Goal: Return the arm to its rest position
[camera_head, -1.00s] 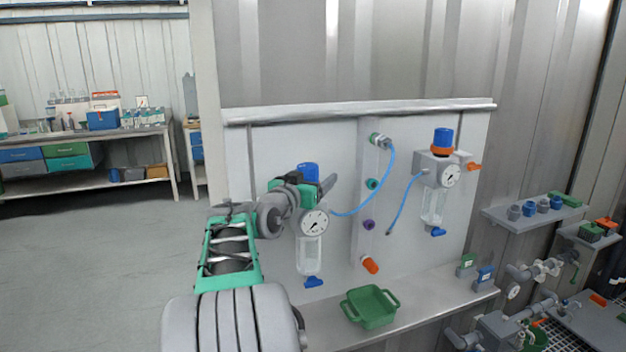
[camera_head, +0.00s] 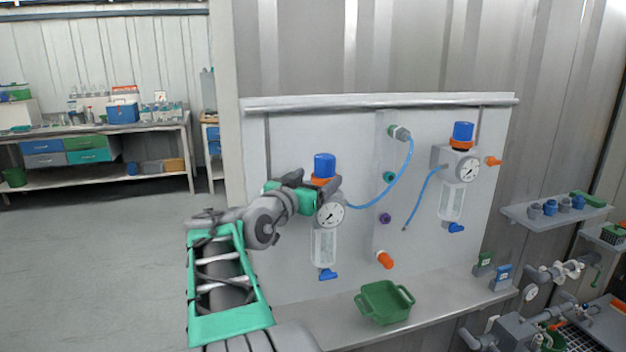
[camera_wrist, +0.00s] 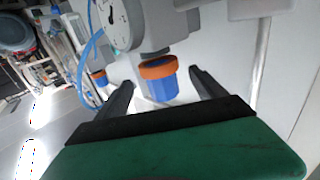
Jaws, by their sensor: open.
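My gripper (camera_head: 322,190) is open, its fingers in front of the panel at the left vessel. In the wrist view, its two dark fingers (camera_wrist: 160,92) stand apart, with the blue knob (camera_wrist: 160,85) with an orange ring showing between and beyond them. In the head view this blue knob (camera_head: 324,165) sits on top of the left vessel, just above the fingers. I cannot tell whether the fingers touch it. The left vessel has a round gauge (camera_head: 330,213) and a clear bowl (camera_head: 324,247). My arm reaches up from the bottom of the head view.
A second vessel (camera_head: 452,200) hangs to the right, with blue hoses between the fittings. A green tray (camera_head: 383,302) stands on the shelf below. Small caps lie on a side shelf (camera_head: 553,213), above grey piping. Open floor (camera_head: 90,260) lies to the left.

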